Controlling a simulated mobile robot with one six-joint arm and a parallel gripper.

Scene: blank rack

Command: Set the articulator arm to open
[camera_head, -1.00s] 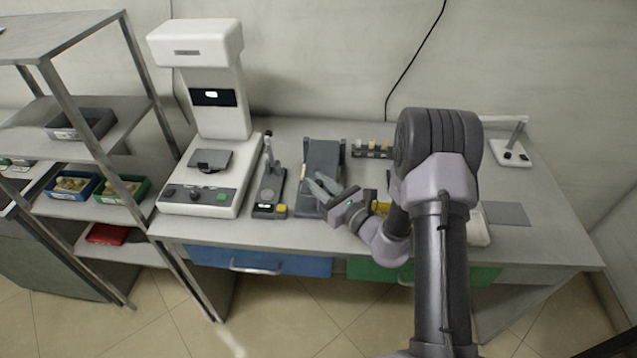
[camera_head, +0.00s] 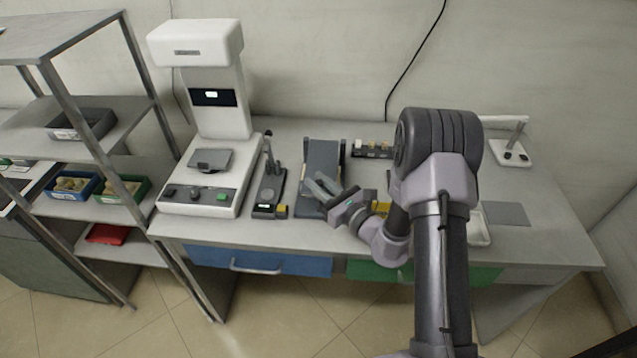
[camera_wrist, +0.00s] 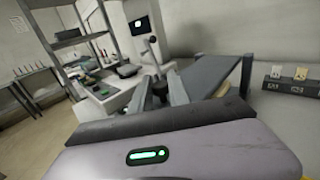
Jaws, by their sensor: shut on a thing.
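The likely articulator is the dark grey hinged unit with two rear posts at the middle of the bench. Its flat sloping arm (camera_head: 323,158) is raised at the back and also shows in the wrist view (camera_wrist: 218,78). My gripper (camera_head: 314,187) is at the arm's lower front, reaching in from the right. In the wrist view, my gripper's fingers (camera_wrist: 164,88) are close together beside the arm's lower end. They are shut on the arm, though the exact contact is hard to see.
A dark stand with an upright lever (camera_head: 270,188) is close on the left, with a white machine (camera_head: 200,190) beyond it. A white tray (camera_head: 482,240) and a grey mat (camera_head: 506,214) lie further right.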

